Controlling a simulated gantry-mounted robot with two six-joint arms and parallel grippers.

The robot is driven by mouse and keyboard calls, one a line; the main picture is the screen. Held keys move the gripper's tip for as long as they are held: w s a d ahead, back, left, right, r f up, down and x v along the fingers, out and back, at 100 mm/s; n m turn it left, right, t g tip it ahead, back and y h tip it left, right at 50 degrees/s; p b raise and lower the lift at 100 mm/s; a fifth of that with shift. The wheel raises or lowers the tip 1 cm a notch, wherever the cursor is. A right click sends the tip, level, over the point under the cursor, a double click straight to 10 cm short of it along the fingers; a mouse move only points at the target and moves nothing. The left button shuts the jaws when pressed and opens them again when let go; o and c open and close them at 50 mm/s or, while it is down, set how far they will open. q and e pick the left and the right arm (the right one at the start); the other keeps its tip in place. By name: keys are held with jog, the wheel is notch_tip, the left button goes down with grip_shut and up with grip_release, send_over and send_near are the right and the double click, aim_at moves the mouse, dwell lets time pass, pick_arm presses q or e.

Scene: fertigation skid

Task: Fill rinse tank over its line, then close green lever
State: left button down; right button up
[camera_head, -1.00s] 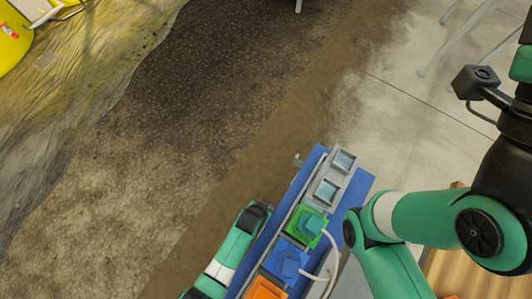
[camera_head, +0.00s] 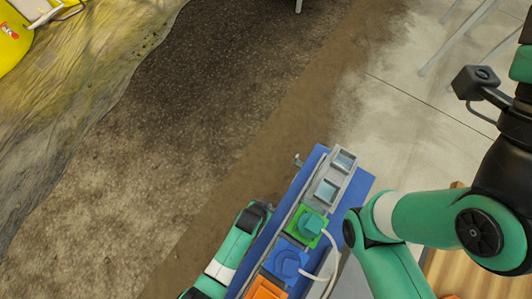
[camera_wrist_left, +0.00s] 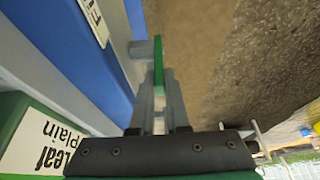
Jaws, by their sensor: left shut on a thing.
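In the left wrist view, a thin green lever (camera_wrist_left: 158,66) stands between the two grey fingers of my left gripper (camera_wrist_left: 158,95), which is shut on it. The lever sits beside a grey stub on the blue skid wall. In the head view, my left arm reaches the left side of the skid, and the lever is hidden there. Two grey open-topped tanks (camera_head: 345,160) (camera_head: 327,191) stand at the skid's far end with pale blue inside. I cannot tell which is the rinse tank, and no fill line is readable. My right gripper is out of view.
The blue skid (camera_head: 361,189) also carries a green block (camera_head: 297,221), a blue block (camera_head: 286,262) and an orange block (camera_head: 266,290), with white hoses (camera_head: 332,252) along its right. A labelled green box (camera_wrist_left: 20,125) is close to my left gripper. Bare ground lies left.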

pick_arm(q)
jog(key=shift+s+a, duration=0.1)
jog(key=shift+s, duration=0.05)
dwell(0.5)
jog(key=shift+s+a+f+t+h+b, duration=0.25)
jog(key=shift+s+t+h+b, duration=0.3)
jog(key=shift+t+b, duration=0.7)
jog(key=shift+s+a+f+t+h+b, duration=0.2)
jog(key=shift+s+a+t+h+b, duration=0.4)
jog(key=shift+b, duration=1.15)
jog(key=shift+s+a+f+t+h+b, duration=0.1)
jog(key=shift+s+f+t+h+b, duration=0.15)
jog(key=shift+t+h+b, duration=0.8)
jog(key=shift+r+y+b, duration=0.1)
jog(key=shift+y+b, duration=0.2)
jog(key=shift+b, duration=0.1)
jog(key=c, duration=0.9)
grip_release()
